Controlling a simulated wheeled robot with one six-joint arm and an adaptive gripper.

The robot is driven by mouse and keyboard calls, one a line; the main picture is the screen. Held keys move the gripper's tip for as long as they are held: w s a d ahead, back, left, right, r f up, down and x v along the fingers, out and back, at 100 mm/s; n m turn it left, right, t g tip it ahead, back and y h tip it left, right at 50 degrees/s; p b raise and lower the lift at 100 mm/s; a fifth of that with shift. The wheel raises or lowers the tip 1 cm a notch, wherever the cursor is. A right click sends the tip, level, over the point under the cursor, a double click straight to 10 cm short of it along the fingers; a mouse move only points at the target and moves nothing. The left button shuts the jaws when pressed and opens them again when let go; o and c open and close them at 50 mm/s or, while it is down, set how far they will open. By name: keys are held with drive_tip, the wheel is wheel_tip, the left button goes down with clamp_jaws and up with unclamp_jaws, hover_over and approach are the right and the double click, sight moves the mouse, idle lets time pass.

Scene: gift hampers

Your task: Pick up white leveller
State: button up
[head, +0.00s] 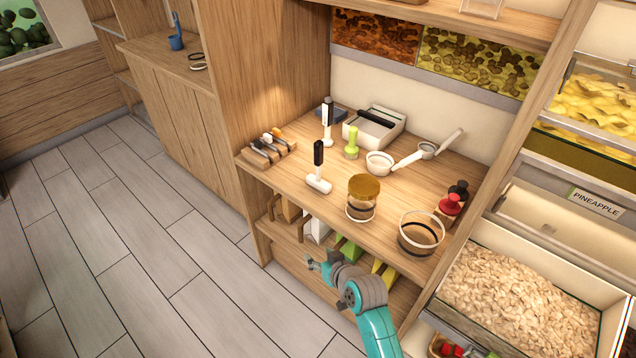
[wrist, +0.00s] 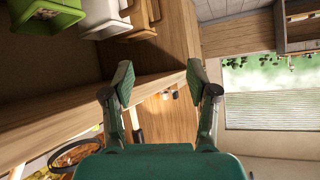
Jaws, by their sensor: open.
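The white leveller (head: 318,184) appears to be the white T-shaped tool with a black handle, standing handle up on the wooden counter (head: 285,195), left of the amber-lidded jar (head: 361,198). A second white-and-black upright tool (head: 328,122) stands behind it. My gripper (head: 318,262) is below and in front of the counter's front edge, in front of the lower shelf and apart from the leveller. In the wrist view my gripper (wrist: 161,88) has its two fingers wide apart with nothing between them. I cannot make out the leveller clearly in the wrist view.
A wooden rack of small tools (head: 268,147) is at the counter's left end. The lower shelf holds bins, including a green one (wrist: 45,14). Floor at left is clear.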

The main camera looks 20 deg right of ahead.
drive_tip(key=w+a+r+n+y, duration=0.1)
drive_tip(key=w+a+r, duration=0.1)
drive_tip(key=w+r, duration=0.75)
wheel_tip(320, 180, up, 18)
drive_tip(key=n+g+h, duration=0.1)
drive_tip(key=n+g, duration=0.4)
drive_tip(key=g, duration=0.2)
hover_over(318, 154)
drive_tip(key=s+d, duration=0.2)
drive_tip(key=shift+w+r, duration=0.1)
drive_tip(key=shift+w, duration=0.1)
drive_tip(key=x, duration=0.3)
drive_tip(key=d+x, duration=0.1)
drive_tip(key=x, duration=0.6)
drive_tip(key=shift+s+f, duration=0.1)
drive_tip(key=shift+f, duration=0.4)
drive_tip(key=shift+c, duration=0.2)
clamp_jaws()
